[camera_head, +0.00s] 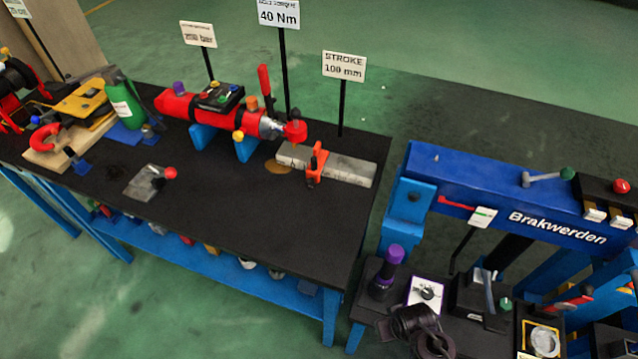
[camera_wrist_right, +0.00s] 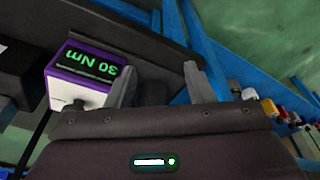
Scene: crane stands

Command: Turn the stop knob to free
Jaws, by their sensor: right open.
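No knob in view carries a legible "stop" label, so I cannot tell which one is the stop knob. A black knob (camera_head: 428,292) sits on the white face of a small purple-edged box (camera_head: 413,297) on the right-hand dark bench. In the right wrist view a white and purple box (camera_wrist_right: 75,85) shows "30 Nm" in green, beside the left-hand finger. My right gripper (camera_wrist_right: 160,72) is open, with nothing seen between its fingers. In the head view a dark gripper (camera_head: 425,332), apparently my right, is just below the knob box. My left gripper is not in view.
A purple-topped post (camera_head: 388,270) stands left of the knob box. A blue beam (camera_head: 480,190) marked "Brakwerden" rises behind it, with a green-ended lever (camera_head: 548,177) and a red button (camera_head: 621,186).

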